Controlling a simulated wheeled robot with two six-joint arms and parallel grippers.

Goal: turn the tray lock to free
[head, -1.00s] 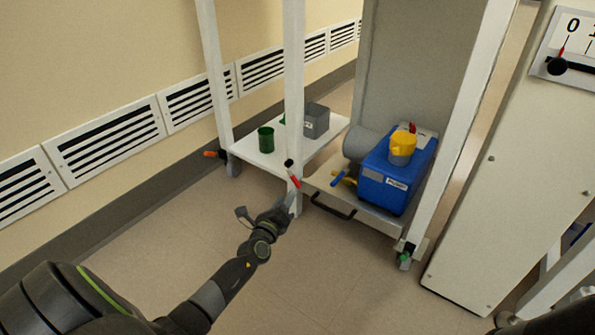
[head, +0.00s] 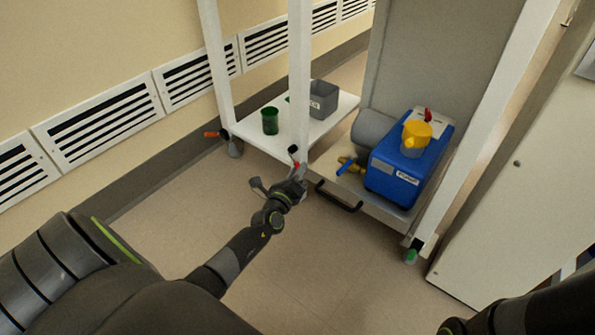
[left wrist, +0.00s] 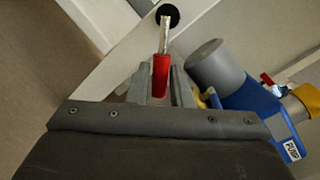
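The tray lock is a small lever with a black pivot, a metal shank and a red grip (left wrist: 161,75), on a white post of the cart. In the head view its red part (head: 297,164) shows just above my left gripper (head: 299,174), mostly hidden by it. In the left wrist view the lever hangs from its pivot nearly straight down the picture. The fingers of my left gripper (left wrist: 160,88) stand apart on either side of the red grip, with little room; firm contact is not evident. My right gripper is not in view; only part of that arm shows at lower right.
A shelf to the left holds a green cup (head: 269,121) and grey bin (head: 323,99). Floor in front is clear.

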